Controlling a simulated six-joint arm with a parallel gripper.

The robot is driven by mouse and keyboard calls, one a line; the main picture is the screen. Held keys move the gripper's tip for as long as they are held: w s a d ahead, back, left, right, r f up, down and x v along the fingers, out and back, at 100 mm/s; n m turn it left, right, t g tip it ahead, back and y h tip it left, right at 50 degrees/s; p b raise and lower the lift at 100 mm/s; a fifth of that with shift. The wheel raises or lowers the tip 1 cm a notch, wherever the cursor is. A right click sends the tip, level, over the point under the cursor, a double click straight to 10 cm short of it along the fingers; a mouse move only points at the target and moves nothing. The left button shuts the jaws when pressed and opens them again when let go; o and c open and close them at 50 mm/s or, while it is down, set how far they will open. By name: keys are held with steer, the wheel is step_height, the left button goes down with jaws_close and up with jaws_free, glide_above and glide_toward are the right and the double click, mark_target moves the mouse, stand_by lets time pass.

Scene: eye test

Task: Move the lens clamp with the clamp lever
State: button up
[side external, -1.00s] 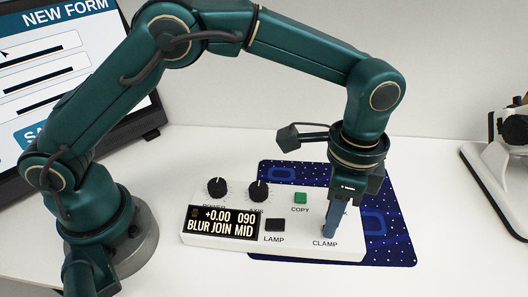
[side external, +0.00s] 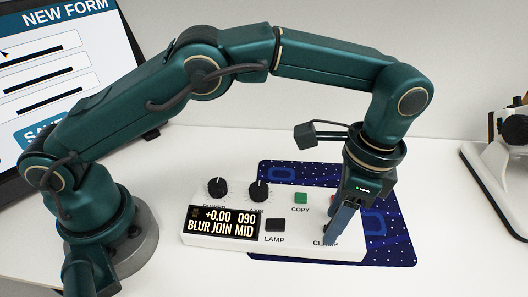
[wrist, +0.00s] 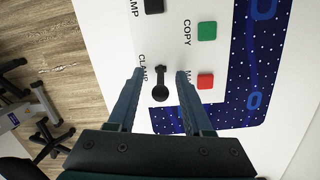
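The clamp lever (wrist: 160,84) is a small black lever with a round knob, beside the CLAMP label on the white control box (side external: 222,247). In the wrist view it stands between the two blue fingers of my gripper (wrist: 159,72), with a visible gap on each side. My gripper is open. In the side view my gripper (side external: 328,240) is tilted, its fingertips low at the box's front right, and it hides the lever. The box's display (side external: 222,223) reads "+0.00 090 BLUR JOIN MID". I cannot make out the lens clamp itself.
The box also has a green COPY button (wrist: 207,31), a red button (wrist: 205,81), a black LAMP switch (side external: 275,225) and two black knobs (side external: 217,187). A dark blue patterned mat (side external: 400,249) lies under it. A monitor (side external: 70,65) stands at the left.

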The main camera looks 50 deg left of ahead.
mark_target(337, 209)
steer(key=shift+a+r, duration=0.1)
steer(key=shift+r, duration=2)
steer(key=w+a+r, duration=0.1)
steer(key=a+r, duration=0.5)
steer(key=a, duration=0.5)
steer(key=shift+w+a+r, duration=0.2)
steer(key=shift+w+r, duration=0.2)
